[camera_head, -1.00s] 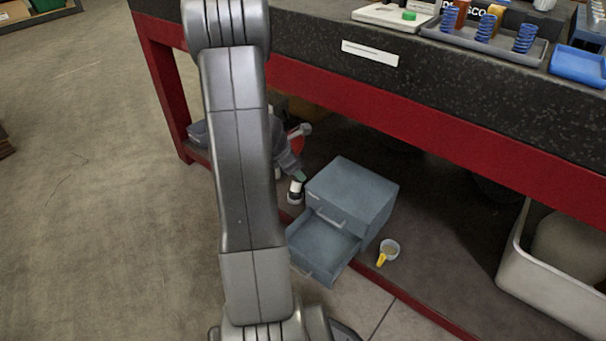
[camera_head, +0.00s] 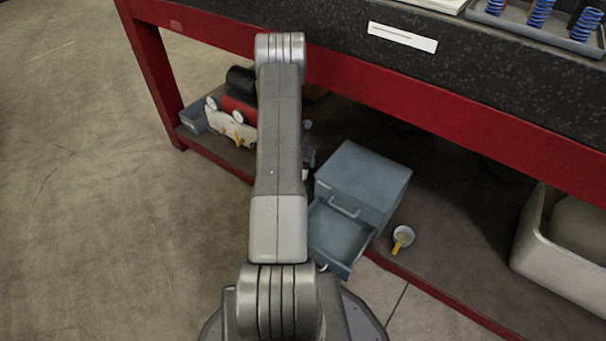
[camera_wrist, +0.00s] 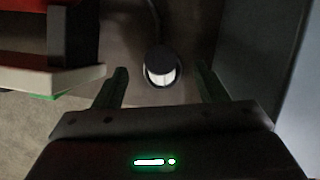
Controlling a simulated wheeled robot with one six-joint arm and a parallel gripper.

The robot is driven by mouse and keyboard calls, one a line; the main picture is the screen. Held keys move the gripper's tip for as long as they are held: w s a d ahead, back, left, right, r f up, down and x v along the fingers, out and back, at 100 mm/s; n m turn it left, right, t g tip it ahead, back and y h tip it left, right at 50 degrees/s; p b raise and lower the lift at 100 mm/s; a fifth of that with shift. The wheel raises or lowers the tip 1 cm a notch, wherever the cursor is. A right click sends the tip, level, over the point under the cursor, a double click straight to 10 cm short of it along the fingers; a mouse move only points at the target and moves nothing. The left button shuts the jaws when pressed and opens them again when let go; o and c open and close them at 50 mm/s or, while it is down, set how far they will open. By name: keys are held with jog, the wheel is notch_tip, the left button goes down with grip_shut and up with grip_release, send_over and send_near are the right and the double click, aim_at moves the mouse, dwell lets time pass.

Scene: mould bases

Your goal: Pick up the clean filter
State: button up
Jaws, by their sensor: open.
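A small round filter with a dark top and a clean white side (camera_wrist: 162,76) stands on the shelf floor in the wrist view. My gripper (camera_wrist: 161,82) is open, with its two green-edged fingers apart to the left and right of the filter in the picture. The filter lies between and ahead of the fingertips, and nothing is held. I cannot tell how far it still is from the fingers. In the head view my own arm hides the filter and most of the gripper.
A grey-blue drawer cabinet (camera_head: 365,178) with an open lower drawer (camera_head: 338,238) stands close right. A red compressor-like machine (camera_head: 240,110) is close left. A cup with a yellow handle (camera_head: 403,236) sits by the shelf edge. The red bench beam (camera_head: 400,103) runs above.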

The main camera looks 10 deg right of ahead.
jog(key=x, duration=0.3)
jog(key=shift+d+f, duration=0.1)
jog(key=shift+f, duration=0.15)
jog(key=shift+b+x, duration=0.9)
jog(key=shift+x, duration=1.7)
jog(key=shift+s, duration=0.2)
jog(key=c, duration=1.2)
